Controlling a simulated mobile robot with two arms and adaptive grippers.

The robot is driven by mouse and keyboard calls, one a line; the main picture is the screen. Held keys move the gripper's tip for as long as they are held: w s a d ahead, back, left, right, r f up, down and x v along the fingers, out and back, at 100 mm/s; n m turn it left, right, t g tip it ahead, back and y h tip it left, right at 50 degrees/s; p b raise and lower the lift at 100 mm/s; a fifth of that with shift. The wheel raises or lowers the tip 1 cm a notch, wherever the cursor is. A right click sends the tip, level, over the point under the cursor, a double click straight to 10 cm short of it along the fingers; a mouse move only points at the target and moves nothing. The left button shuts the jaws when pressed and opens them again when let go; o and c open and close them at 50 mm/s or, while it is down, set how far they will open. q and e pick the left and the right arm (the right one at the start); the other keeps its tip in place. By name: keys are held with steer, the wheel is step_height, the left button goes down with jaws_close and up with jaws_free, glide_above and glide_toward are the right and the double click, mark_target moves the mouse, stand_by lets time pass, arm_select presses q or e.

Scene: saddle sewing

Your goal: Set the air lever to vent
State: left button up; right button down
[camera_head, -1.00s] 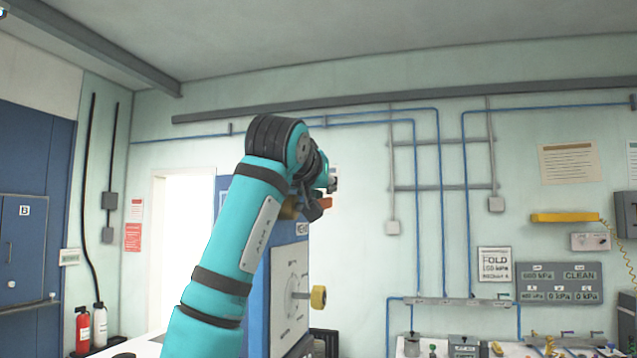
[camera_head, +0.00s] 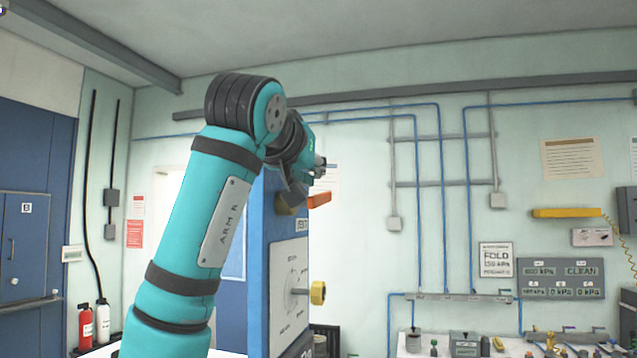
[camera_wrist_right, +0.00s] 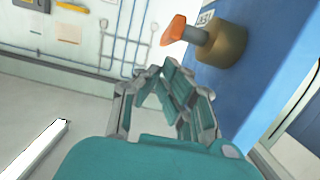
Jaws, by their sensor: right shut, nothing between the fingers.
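The air lever has an orange handle (camera_head: 319,200) on the blue cabinet's side, partly behind my right arm in the head view. In the right wrist view the orange tip (camera_wrist_right: 173,30) sits on a grey stem from a brass hub (camera_wrist_right: 225,45) on the blue wall. My right gripper (camera_head: 319,167) is just above the handle in the head view. Its teal and grey fingers (camera_wrist_right: 163,88) are shut and empty in the wrist view, apart from the handle. My left gripper is out of view. Any vent mark is unreadable.
The blue cabinet (camera_head: 262,262) carries a white dial plate (camera_head: 287,285) and a yellow knob (camera_head: 318,293) below the lever. Blue pipes (camera_head: 441,200) run on the wall behind. A bench with small fittings (camera_head: 465,345) stands at lower right. Open air lies right of the cabinet.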

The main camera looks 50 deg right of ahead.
steer(key=v, duration=0.4)
steer(key=shift+a, duration=0.25)
steer(key=shift+w+d, duration=0.1)
steer(key=shift+w, duration=0.1)
